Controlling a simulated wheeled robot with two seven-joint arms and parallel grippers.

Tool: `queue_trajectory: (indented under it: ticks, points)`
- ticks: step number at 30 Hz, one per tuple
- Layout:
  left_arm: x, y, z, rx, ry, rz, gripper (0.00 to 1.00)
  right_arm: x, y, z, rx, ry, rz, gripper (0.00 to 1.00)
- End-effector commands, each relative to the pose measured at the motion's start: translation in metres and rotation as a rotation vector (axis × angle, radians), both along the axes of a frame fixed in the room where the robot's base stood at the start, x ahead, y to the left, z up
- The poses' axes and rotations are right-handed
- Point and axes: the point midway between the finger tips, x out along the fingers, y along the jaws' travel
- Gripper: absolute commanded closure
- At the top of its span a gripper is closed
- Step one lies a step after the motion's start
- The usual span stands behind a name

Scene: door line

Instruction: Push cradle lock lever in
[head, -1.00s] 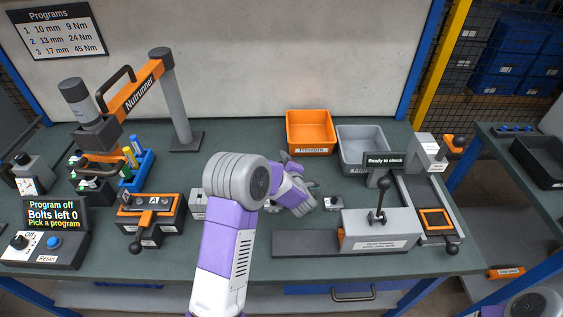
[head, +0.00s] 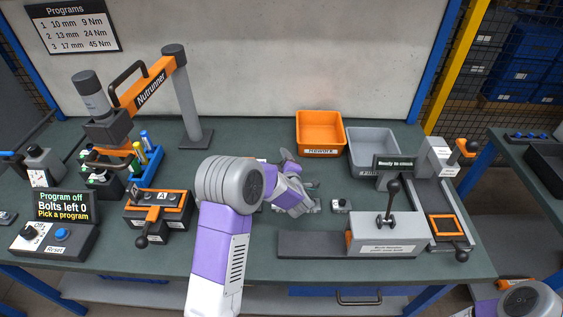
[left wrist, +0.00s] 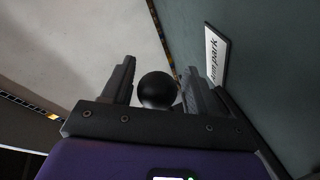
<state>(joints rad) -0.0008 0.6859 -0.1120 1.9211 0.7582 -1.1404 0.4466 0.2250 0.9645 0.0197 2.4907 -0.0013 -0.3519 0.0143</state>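In the left wrist view a round black ball knob (left wrist: 157,90) shows between the two fingers of my left gripper (left wrist: 157,72). The fingers stand apart, with a gap beside the ball. The stem below the ball is hidden. In the head view my left gripper (head: 298,198) is low over the middle of the table, partly hidden by its own arm. An orange-topped cradle (head: 160,205) marked A stands left of my arm, with a black ball lever (head: 141,241) at its front. Which lever the wrist view's ball belongs to I cannot tell. My right gripper is out of view.
A grey block with an upright black lever (head: 393,187) stands right of my gripper. Behind are an orange bin (head: 320,130) and a grey bin (head: 370,150). The nutrunner arm (head: 150,85) and a program box (head: 62,222) stand left. A small grey piece (head: 341,205) lies nearby.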

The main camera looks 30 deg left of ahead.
Motion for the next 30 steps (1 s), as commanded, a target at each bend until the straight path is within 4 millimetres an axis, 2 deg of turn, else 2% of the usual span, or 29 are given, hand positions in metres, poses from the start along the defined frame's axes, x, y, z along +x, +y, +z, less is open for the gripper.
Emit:
queue_trajectory:
  ticks: [10, 21, 30]
  points:
    - [-0.001, -0.005, 0.001, -0.003, -0.001, -0.007, 0.39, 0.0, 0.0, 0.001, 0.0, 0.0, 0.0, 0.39]
    - [-0.043, -0.042, 0.014, -0.001, 0.001, -0.006, 0.39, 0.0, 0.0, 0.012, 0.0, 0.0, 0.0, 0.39]
    - [-0.055, -0.051, 0.017, -0.002, -0.001, -0.003, 0.39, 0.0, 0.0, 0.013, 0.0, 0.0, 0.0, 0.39]
